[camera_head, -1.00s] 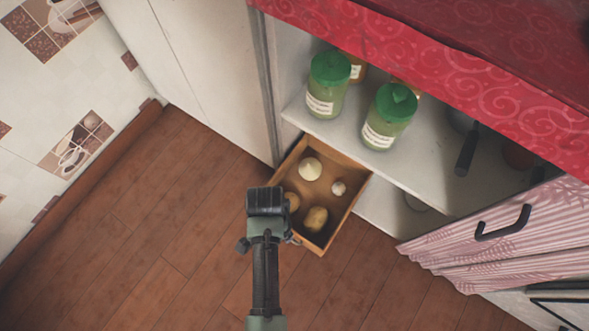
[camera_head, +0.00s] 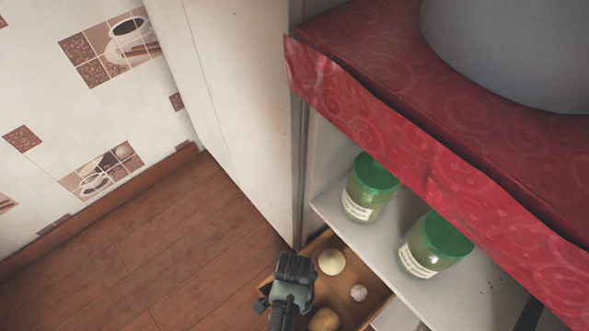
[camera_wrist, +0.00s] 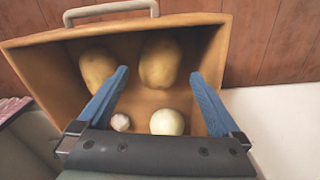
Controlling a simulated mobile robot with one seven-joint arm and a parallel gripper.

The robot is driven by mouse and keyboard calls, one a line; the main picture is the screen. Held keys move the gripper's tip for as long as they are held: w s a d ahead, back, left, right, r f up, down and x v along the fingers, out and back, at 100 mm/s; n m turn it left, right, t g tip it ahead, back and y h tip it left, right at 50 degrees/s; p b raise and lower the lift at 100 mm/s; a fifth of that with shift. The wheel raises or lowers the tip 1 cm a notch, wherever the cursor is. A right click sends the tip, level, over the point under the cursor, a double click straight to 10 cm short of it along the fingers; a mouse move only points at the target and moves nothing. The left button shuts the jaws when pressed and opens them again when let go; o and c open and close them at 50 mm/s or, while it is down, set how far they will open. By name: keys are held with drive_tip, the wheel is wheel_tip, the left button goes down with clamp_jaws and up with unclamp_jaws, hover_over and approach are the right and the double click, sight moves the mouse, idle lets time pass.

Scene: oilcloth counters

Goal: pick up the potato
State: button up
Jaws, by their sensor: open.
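Two brown potatoes lie in the open wooden drawer (camera_wrist: 207,55). In the wrist view one potato (camera_wrist: 160,62) shows between my fingertips and the other potato (camera_wrist: 97,68) is to the left, beside the left finger. In the head view one potato (camera_head: 324,319) shows at the bottom edge; the other is hidden by my arm. My gripper (camera_wrist: 159,74) is open and empty, its blue fingers pointing into the drawer. In the head view my gripper (camera_head: 294,268) is over the drawer's left side. I cannot tell its exact height above the potatoes.
A pale onion (camera_wrist: 167,122) and a garlic bulb (camera_wrist: 120,122) also lie in the drawer. Green-lidded jars (camera_head: 371,187) stand on the shelf (camera_head: 385,240) above it. A red-covered counter (camera_head: 400,120) overhangs this. The wooden floor (camera_head: 150,270) at left is clear.

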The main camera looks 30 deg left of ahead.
drive_tip(key=shift+w+f+b, duration=0.1)
drive_tip(key=shift+f+b, duration=2.45)
drive_tip(key=shift+f, duration=0.3)
drive_tip(key=shift+r, duration=0.1)
drive_tip(key=c, duration=1.3)
